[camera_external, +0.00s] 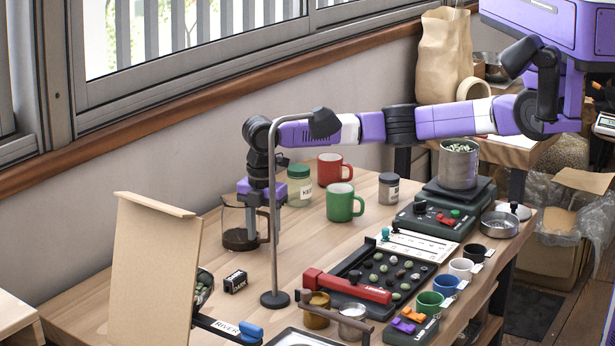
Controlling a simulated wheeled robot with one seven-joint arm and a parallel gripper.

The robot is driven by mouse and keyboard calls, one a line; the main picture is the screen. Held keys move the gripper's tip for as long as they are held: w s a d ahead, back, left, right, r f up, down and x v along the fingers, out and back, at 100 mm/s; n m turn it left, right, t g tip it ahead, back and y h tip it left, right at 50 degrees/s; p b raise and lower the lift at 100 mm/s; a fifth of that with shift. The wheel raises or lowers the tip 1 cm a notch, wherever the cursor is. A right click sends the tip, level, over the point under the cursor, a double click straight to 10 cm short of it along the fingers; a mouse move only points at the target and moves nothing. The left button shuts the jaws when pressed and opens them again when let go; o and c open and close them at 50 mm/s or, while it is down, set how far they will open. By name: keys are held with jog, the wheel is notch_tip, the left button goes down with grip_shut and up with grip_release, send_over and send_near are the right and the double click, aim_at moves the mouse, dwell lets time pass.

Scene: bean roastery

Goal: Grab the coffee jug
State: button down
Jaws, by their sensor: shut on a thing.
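The coffee jug (236,238) is a clear glass vessel with a dark brown layer in its lower part. It stands upright near the back left of the wooden table (185,258) and appears to rest on it. My gripper (265,224) points straight down at the jug's right side and is shut on it. The exact contact of the fingers is partly hidden by the thin metal stand in front.
A metal stand (274,298) rises just in front of my gripper. A tan board (155,275) stands at left. Green (344,203) and red (333,168) mugs and a green-lidded jar (299,188) are to the right. A bean tray (385,275) and several small cups fill the front right.

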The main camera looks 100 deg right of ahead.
jog(key=shift+r, duration=0.15)
notch_tip(320, 180, up, 20)
jog(key=p, duration=0.2)
jog(key=shift+f, duration=0.2)
dwell(1.0)
